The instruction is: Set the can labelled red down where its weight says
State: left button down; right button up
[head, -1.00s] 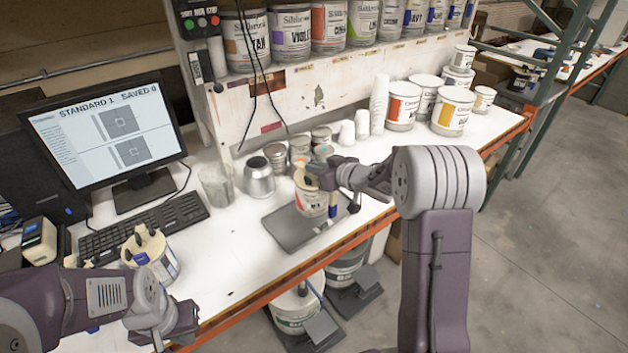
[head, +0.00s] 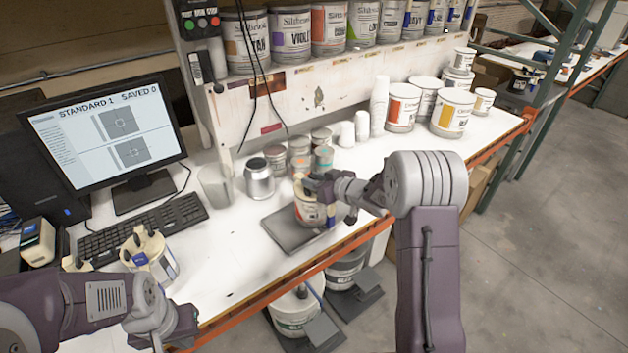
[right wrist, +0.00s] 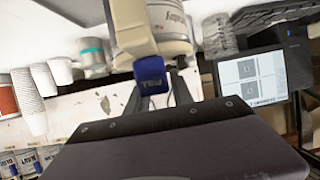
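A white can (head: 309,212) with a coloured label and a beige top is at the grey scale plate (head: 281,232) on the bench. Its label is too small to read. My right gripper (head: 318,187) is at the can's top and appears shut on it. In the right wrist view the can (right wrist: 174,28) is close up, with a blue tab (right wrist: 150,76) between the dark fingers. I cannot tell whether the can's base touches the plate. My left gripper (head: 178,326) is low at the bench's front edge, away from the can; its fingers are not clear.
A monitor (head: 103,122) reads "STANDARD 1". A keyboard (head: 140,222) and another beige-topped can (head: 150,258) are left of the plate. A metal can (head: 259,178), small tins and white cups (head: 361,126) stand behind it. Larger cans (head: 403,106) stand back right.

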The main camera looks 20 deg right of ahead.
dwell(0.3)
jog(key=shift+s+d+r, duration=0.1)
jog(key=shift+r, duration=0.1)
jog(key=v, duration=1.1)
jog(key=shift+s+r, duration=0.15)
jog(key=shift+s, duration=0.2)
jog(key=shift+d, duration=0.1)
jog(key=s+f+m+g+h, duration=0.4)
jog(key=s+f+g+h, duration=0.2)
jog(key=s+f, duration=0.4)
jog(key=s+a+f+g, duration=0.1)
jog(key=s+a+g, duration=0.1)
jog(key=s, duration=0.4)
jog(key=s+a+f+g+y, duration=0.1)
jog(key=s+a+f+g, duration=0.1)
jog(key=s, duration=0.4)
jog(key=shift+a+m+g, duration=0.4)
jog(key=shift+a+g, duration=0.2)
jog(key=shift+a, duration=0.25)
